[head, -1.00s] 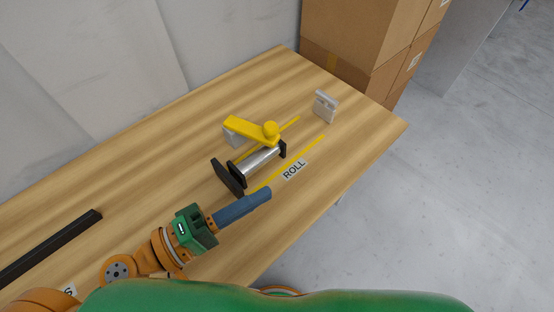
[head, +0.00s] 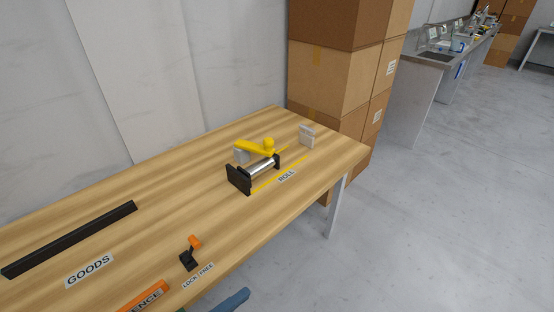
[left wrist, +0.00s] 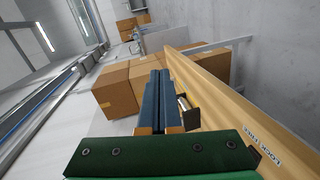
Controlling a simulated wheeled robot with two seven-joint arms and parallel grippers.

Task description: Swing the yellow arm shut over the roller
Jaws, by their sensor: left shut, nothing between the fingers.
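The yellow arm (head: 250,148) with its round knob (head: 268,144) extends from a grey block (head: 241,157) towards the far end of the roller. The silver roller (head: 263,167) lies between two black end plates (head: 239,179). The arm passes behind and above the roller; I cannot tell whether they touch.
A second grey block (head: 307,136) stands right of the arm. A "ROLL" label (head: 286,176) lies before the roller. Cardboard boxes (head: 332,80) stand behind.

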